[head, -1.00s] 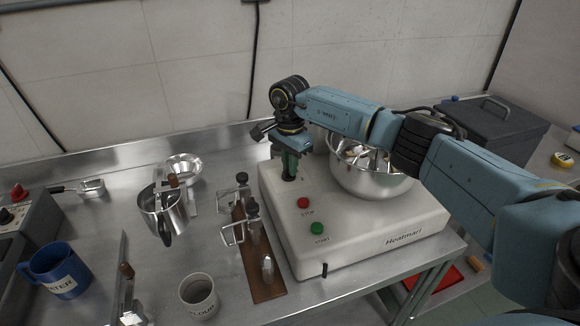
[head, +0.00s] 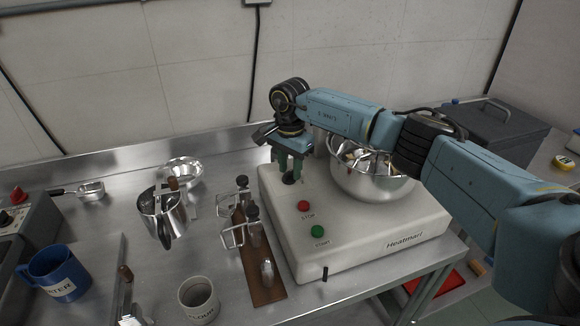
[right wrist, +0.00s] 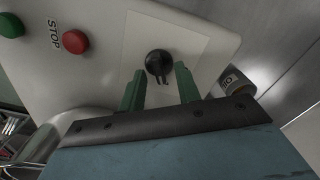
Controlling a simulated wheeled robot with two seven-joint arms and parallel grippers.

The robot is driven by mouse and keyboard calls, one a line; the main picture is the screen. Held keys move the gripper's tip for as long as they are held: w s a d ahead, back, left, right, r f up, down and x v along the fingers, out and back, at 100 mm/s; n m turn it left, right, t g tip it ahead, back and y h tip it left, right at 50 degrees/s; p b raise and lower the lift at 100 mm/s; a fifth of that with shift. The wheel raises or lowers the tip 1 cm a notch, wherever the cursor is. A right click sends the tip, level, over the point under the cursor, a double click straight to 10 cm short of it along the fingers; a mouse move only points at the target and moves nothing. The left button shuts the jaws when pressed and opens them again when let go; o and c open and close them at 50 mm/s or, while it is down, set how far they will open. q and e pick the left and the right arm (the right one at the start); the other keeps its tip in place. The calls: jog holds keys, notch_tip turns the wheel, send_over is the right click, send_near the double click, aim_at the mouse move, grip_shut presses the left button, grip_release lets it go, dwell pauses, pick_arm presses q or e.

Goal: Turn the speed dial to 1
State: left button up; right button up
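The speed dial is a small black round knob (right wrist: 158,63) on the pale top of the white machine (head: 365,240); it also shows in the head view as a dark knob (head: 290,178). No numbers around it can be read. My right gripper (head: 291,168) is at the dial, pointing down. In the right wrist view its two green fingers (right wrist: 160,72) are apart with nothing gripped. The dial shows between and just beyond their tips; I cannot tell whether they touch it. My left gripper is not in view.
A red STOP button (head: 303,205) and a green START button (head: 317,231) are near the dial. A steel bowl (head: 370,187) stands at its right. A wooden rack (head: 262,275) with metal holders stands close on the left. The wall is behind.

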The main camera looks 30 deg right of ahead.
aim_at(290, 172)
pick_arm(q)
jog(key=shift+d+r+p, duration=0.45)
jog(key=shift+p, duration=0.05)
pick_arm(e)
notch_tip(290, 172, up, 13)
jog(key=shift+r, duration=0.2)
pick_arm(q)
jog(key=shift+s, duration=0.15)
pick_arm(e)
jog(key=shift+f, duration=0.1)
